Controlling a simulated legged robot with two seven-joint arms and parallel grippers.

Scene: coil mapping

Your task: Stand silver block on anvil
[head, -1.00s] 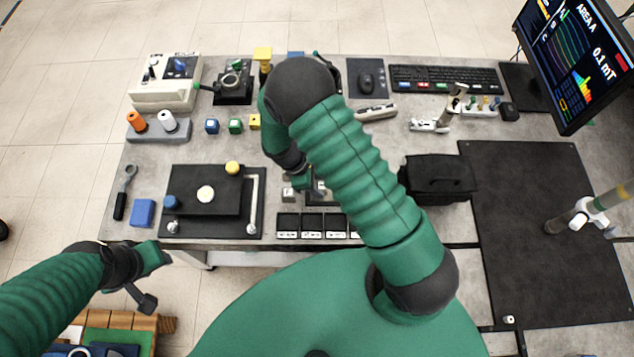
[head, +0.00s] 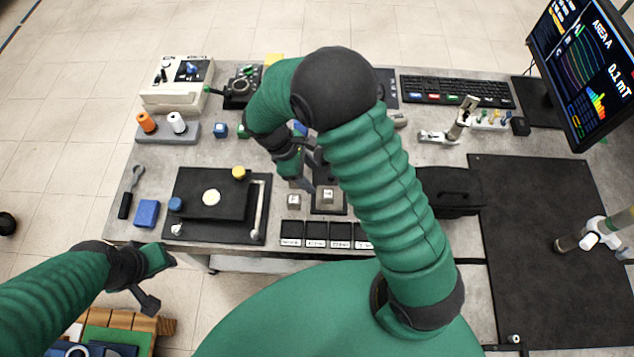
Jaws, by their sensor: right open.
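My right gripper (head: 306,172) is open above the middle of the table, its fingers pointing down, partly hidden by my own arm. A small silver block (head: 328,196) sits on a dark base plate (head: 328,209) just below and right of the fingertips, apart from them. A second small silver-grey block (head: 293,201) stands left of the plate. I cannot tell for sure which of these is the anvil. My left gripper (head: 158,279) is off the table's front left, away from the blocks, its fingers apart.
A row of black trays (head: 317,244) lies in front of the blocks. A black board with knobs (head: 256,222) is on the left. A black case (head: 452,192) is right of my arm. A monitor (head: 583,62) stands at the right.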

